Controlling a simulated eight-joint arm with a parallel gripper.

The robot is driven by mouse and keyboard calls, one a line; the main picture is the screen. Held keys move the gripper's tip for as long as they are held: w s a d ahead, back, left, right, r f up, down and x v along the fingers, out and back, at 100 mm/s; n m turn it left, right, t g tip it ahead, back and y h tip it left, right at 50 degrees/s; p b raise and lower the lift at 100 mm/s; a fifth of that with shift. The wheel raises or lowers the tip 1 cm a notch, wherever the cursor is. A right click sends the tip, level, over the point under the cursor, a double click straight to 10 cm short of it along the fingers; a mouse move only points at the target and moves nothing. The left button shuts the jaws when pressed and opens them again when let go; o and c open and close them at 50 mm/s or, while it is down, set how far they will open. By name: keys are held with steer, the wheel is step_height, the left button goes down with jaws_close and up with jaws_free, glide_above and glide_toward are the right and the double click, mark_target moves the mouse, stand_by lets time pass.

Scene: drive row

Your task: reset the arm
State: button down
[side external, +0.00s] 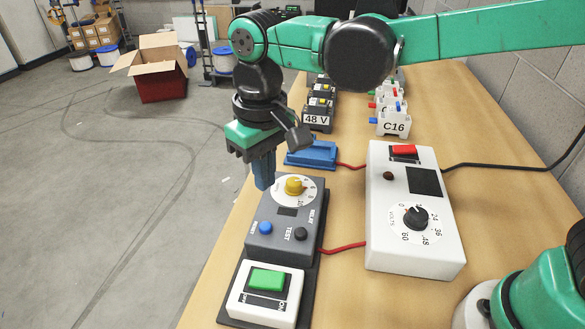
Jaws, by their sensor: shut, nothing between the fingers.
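My gripper (264,184) points down with its blue fingers together and empty. It is at the upper left of the grey relay box (272,248), close to its yellow knob (294,185); I cannot tell whether it touches the box. The relay box has a blue button (265,227) and a black button (300,234) marked TEST. In front of it is a white switch box with a green rocker (267,279). A white supply box (388,240) with a black volts knob (415,217) and a red switch (403,150) stands to the right.
A blue block (312,155) lies behind the relay box, with a red wire to the supply. Dark 48 V modules (318,121) and white C16 modules (393,124) stand farther back. The wooden table (500,170) is bare at the right, where a black cable crosses it.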

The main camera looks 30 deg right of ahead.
steer(key=s+d+m+t, duration=0.1)
steer(key=s+d+t, duration=0.1)
steer(key=d, duration=0.6)
steer(key=s+d+m+t, duration=0.2)
steer(key=s+d+t, duration=0.1)
steer(key=d, duration=0.6)
steer(key=shift+s+d+t, duration=0.25)
steer(key=shift+s+t, duration=0.05)
steer(key=shift+t, duration=0.6)
